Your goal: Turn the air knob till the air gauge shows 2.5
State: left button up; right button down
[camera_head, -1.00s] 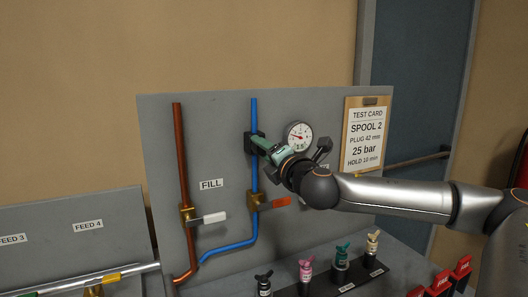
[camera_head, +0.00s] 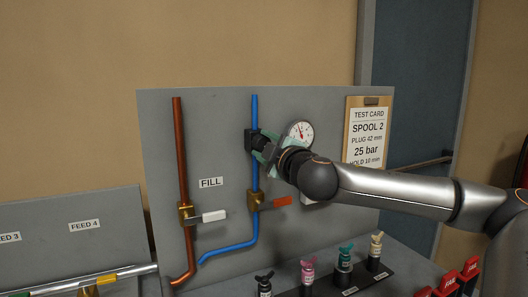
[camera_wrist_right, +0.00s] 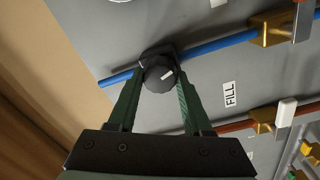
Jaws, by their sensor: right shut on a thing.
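The air knob (camera_wrist_right: 159,77) is a round black knob with a pale pointer line, on a black block on the blue pipe. In the right wrist view my right gripper (camera_wrist_right: 159,88) has one green finger on each side of it, shut on it. In the head view this gripper (camera_head: 264,150) is at the blue pipe and mostly hides the knob. The round white air gauge (camera_head: 300,131) is just right of it, partly covered below by my wrist. Its dial is too small to read. My left gripper is not in view.
Below are a brass valve with a red lever (camera_head: 277,202) and one with a white lever (camera_head: 211,217) beside the FILL label (camera_head: 211,182). The test card (camera_head: 367,135) hangs at the right. Several small coloured plugs stand on the bench below my arm.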

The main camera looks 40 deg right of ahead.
jog(key=m+b, duration=0.1)
jog(key=m, duration=0.3)
jog(key=shift+m+b, duration=0.45)
jog(key=shift+m, duration=0.35)
jog(key=shift+r+m, duration=0.1)
jog(key=shift+m, duration=0.4)
jog(key=shift+m+b, duration=0.35)
jog(key=shift+m, duration=0.25)
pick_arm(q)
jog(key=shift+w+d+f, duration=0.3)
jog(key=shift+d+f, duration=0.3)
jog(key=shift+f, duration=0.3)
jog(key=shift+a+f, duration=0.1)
pick_arm(e)
jog(key=shift+c, duration=1.6)
grip_release()
